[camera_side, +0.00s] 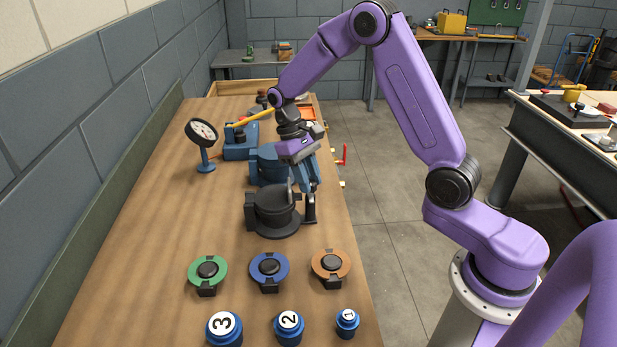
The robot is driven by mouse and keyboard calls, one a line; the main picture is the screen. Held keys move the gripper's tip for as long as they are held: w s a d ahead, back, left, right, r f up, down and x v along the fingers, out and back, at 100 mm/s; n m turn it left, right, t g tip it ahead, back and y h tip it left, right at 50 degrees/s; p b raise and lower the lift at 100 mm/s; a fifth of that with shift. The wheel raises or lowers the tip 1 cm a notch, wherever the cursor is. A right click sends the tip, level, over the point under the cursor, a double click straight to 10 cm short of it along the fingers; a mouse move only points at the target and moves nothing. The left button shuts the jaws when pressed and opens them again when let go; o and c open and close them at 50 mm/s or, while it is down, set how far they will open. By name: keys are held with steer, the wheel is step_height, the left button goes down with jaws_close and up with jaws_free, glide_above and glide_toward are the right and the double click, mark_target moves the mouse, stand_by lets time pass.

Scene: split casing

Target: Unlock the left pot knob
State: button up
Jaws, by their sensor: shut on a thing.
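A dark round pot (272,218) stands on the wooden bench (150,240), with a thin upright part on its top. A blue casing body (264,164) stands just behind it. My gripper (311,190) points down at the right side of the dark pot. Its jaws are shut on a dark upright piece (310,211) at the pot's right edge, which looks like a knob. The fingers hide part of this piece, so I cannot tell whether it is turned.
Green (193,272), blue (256,272) and orange (343,272) rings lie in front. Numbered blue cylinders (289,327) stand nearest the camera. A dial gauge (203,133) stands at the back left. The bench's left side is clear; its right edge is close to my gripper.

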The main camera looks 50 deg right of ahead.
steer(key=o, duration=1.1)
steer(key=shift+c, duration=0.2)
steer(key=v, duration=1.7)
steer(key=shift+r, duration=0.25)
steer(key=shift+a, duration=0.1)
